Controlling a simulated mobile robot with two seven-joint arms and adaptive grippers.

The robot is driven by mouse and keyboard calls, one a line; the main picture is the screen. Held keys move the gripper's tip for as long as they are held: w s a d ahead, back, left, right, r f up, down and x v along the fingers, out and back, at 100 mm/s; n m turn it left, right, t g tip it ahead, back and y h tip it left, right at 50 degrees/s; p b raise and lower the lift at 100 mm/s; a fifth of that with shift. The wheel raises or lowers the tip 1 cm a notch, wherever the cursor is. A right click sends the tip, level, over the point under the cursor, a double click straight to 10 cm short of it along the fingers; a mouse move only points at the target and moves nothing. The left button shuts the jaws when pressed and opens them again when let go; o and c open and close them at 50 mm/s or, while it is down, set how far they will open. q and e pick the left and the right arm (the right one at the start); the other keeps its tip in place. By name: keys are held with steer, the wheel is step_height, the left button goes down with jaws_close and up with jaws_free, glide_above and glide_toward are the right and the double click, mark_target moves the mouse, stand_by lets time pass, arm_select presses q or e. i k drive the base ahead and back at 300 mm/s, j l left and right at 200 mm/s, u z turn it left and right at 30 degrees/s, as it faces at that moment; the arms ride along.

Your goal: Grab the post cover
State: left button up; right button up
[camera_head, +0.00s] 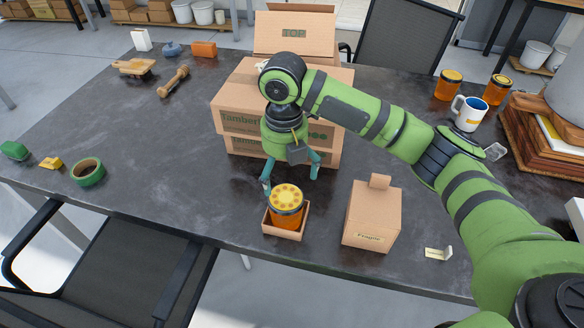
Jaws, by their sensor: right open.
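No thing in view is clearly marked as the post cover. The likeliest is a small cardboard box (371,222) with a "Fragile" label and an upright tab on top, standing near the table's front edge. What is under it is hidden. My right gripper (291,180) is open and empty, pointing down, to the left of this box. It is just behind and above an amber honey jar (287,209) with a yellow lid. The jar stands in a small open cardboard tray (269,229). My left gripper is not in view.
Large cardboard boxes (236,122) stand behind my right gripper. At the right are two more honey jars (448,85), a mug (469,113) and a wooden stack (540,140). The dark table (150,150) is clear left of centre.

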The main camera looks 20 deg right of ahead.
mark_target(374, 218)
steer(key=z, duration=1.3)
